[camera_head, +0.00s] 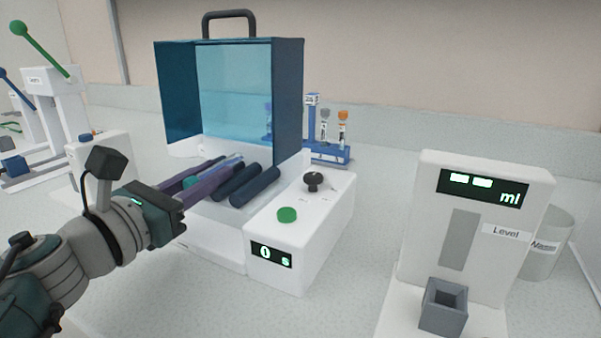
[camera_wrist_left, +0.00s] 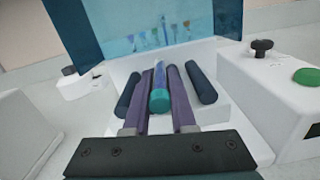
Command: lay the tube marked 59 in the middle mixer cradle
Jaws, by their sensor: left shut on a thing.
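A tube with a teal cap (camera_wrist_left: 159,101) and a blue-violet body is between the two long purple fingers of my left gripper (camera_wrist_left: 163,80), which is shut on it. The tube's cap also shows in the head view (camera_head: 190,182); no number on it can be read. The white mixer (camera_head: 215,233) has dark blue rollers, one to the left (camera_wrist_left: 127,95) and one to the right (camera_wrist_left: 201,83) of my fingers. The tube lies lengthwise over the middle of the roller bed, roughly parallel to the rollers. Whether it touches the bed is hidden. My right gripper is not in view.
A blue transparent lid (camera_head: 235,90) stands raised behind the rollers. The control box (camera_head: 300,225) with a green button (camera_head: 287,214) and a black knob (camera_head: 313,180) is on the right. A blue tube rack (camera_head: 328,153) stands behind. A level device (camera_head: 470,225) stands at far right.

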